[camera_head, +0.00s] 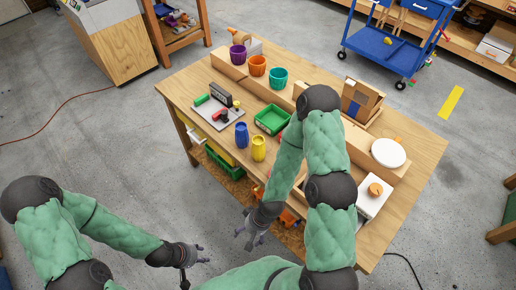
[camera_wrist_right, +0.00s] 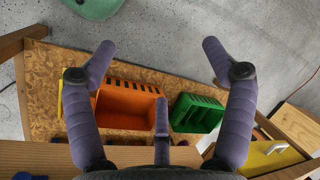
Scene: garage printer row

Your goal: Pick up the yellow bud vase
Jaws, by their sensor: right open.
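The yellow bud vase (camera_head: 258,148) stands upright near the front edge of the wooden table, just right of a blue vase (camera_head: 242,135). My right gripper (camera_head: 252,232) is open and empty, in front of the table and below the yellow vase in the head view. In the right wrist view its spread fingers (camera_wrist_right: 158,65) have nothing between them, and the yellow vase is not visible there. My left gripper (camera_head: 200,254) is further left over the floor, apart from the table; its fingers look spread and empty.
A green tray (camera_head: 271,119) lies behind the vases; a grey board (camera_head: 218,113) with tools is to the left. Purple, orange and teal pots stand at the back. Below the tabletop, a shelf (camera_wrist_right: 45,100) holds an orange bin (camera_wrist_right: 125,105) and green bin (camera_wrist_right: 197,113).

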